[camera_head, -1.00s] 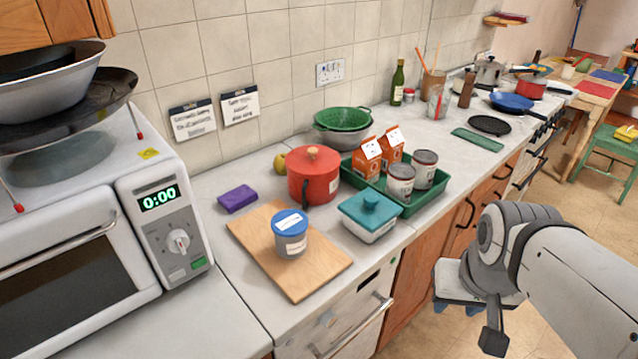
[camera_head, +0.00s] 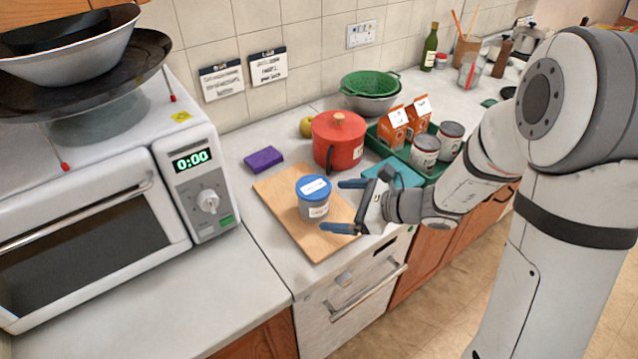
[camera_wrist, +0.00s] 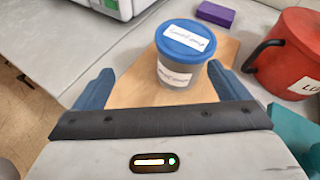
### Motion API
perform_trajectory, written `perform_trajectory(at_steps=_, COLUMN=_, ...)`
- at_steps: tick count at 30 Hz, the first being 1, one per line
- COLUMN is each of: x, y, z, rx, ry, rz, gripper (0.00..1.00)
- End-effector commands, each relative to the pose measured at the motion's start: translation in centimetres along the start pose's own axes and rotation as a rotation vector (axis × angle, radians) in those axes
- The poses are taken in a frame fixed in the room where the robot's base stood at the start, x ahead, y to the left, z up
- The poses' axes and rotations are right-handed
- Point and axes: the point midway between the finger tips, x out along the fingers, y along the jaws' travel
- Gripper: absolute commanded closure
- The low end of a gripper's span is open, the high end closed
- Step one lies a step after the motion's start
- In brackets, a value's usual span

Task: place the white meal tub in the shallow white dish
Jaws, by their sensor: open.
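A grey-white tub with a blue lid and white labels (camera_head: 313,207) stands upright on a wooden board; it also shows in the wrist view (camera_wrist: 181,72). My gripper (camera_head: 336,206) is open and empty, reaching in from the right, low over the board. In the wrist view its two blue fingers (camera_wrist: 160,72) point at the tub, which lies straight ahead, about at the fingertips. I cannot tell whether the tub is between them. No shallow white dish is plain in either view.
The wooden board (camera_head: 283,207) lies on the counter. A red pot (camera_head: 338,145) and a purple sponge (camera_head: 263,159) are behind it. A teal-lidded container (camera_head: 393,172) is partly behind my gripper. A green tray holds cartons and tins (camera_head: 425,152). A microwave (camera_head: 110,180) is left.

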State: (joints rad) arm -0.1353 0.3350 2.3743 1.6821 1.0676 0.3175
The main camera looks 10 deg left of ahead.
Motion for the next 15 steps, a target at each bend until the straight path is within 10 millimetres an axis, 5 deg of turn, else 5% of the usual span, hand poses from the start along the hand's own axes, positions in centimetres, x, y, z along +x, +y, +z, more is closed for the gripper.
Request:
perform_trajectory(at_steps=6, x=1.6, y=-2.4, z=-1.4, rx=0.182, ry=-0.045, rz=-0.104, gripper=0.05)
perform_trajectory(at_steps=15, x=4.6, y=-3.0, z=-1.4, rx=0.202, ry=-0.050, rz=-0.118, gripper=0.05)
